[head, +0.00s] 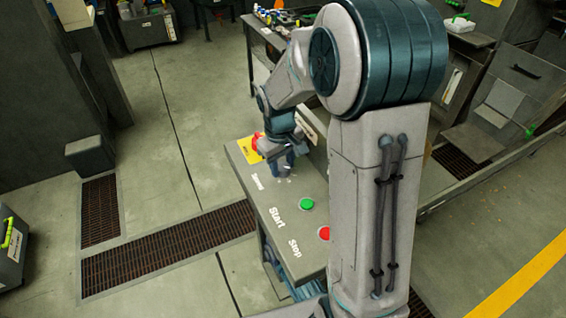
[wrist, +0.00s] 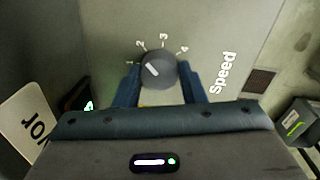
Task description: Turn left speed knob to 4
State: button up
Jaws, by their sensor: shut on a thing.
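In the wrist view, the dark grey round speed knob (wrist: 170,66) stands on the grey panel with the printed word "Speed" to its right. The numbers 1, 2, 3 and 4 curve around its far side, from left to right. Its white mark slants to the upper left, roughly towards the 1 and 2 side. My gripper (wrist: 159,72) has one blue finger on each side of the knob and is shut on it. In the head view my gripper (head: 287,168) is over the far part of the control panel (head: 246,178) and hides the knob.
On the panel, a green button (head: 306,204) and a red button (head: 324,233) sit nearer, beside the words "Start" and "Stop". A red part on a yellow plate (head: 247,150) is close to my gripper at the far edge. Open floor lies left of the panel.

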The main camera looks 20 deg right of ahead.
jog(key=m+b, duration=0.1)
jog(key=m, duration=0.3)
jog(key=shift+b, duration=0.4)
jog(key=m+b, duration=0.1)
jog(key=m, duration=0.3)
jog(key=shift+w+m+g, duration=0.1)
jog(key=shift+m+g, duration=0.2)
jog(key=m, duration=0.9)
jog(key=shift+d+r+y, duration=0.1)
jog(key=shift+y, duration=0.2)
jog(key=o, duration=1)
jog(key=shift+g, duration=0.3)
